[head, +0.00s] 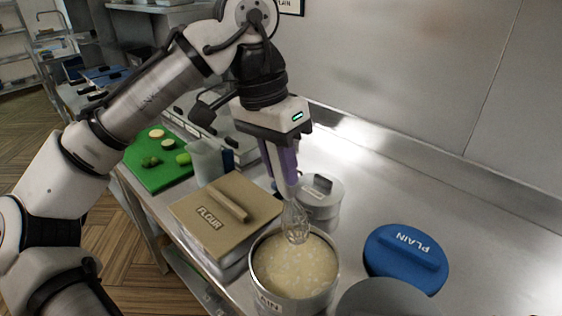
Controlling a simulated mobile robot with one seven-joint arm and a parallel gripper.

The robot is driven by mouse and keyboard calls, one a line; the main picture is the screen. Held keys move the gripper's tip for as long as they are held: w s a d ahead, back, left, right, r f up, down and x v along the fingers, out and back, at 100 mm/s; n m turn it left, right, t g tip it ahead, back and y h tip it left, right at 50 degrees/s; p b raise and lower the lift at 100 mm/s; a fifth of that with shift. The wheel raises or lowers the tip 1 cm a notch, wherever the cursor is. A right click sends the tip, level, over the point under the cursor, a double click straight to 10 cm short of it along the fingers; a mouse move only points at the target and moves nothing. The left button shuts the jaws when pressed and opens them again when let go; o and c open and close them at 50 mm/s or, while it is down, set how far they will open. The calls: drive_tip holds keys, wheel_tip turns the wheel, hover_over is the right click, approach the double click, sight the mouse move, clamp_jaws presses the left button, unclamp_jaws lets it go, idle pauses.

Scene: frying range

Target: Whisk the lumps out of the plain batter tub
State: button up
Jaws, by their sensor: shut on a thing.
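The plain batter tub (294,303) stands open on the steel counter at the lower middle. Its pale batter (285,271) is dotted with many light lumps. Only the end of the label on its front shows. My gripper (281,160) is above the back of the tub, shut on the handle of a whisk (296,222). The whisk hangs wires down, its lower end at the back part of the batter; I cannot tell how deep it reaches. A blue lid marked PLAIN (405,255) lies on the counter right of the tub.
A lidded FLOUR box (205,222) stands close left of the tub. A grey lidded container (325,205) is behind it, and a grey round object (385,300) is at front right. A green board (150,175) holds cut vegetables. The counter at right is clear.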

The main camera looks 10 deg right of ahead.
sight(280, 180)
wheel_tip(280, 180, down, 3)
drive_tip(key=shift+f+b, duration=0.1)
drive_tip(key=shift+b, duration=1.15)
wheel_tip(280, 180, down, 7)
drive_tip(key=b, duration=0.3)
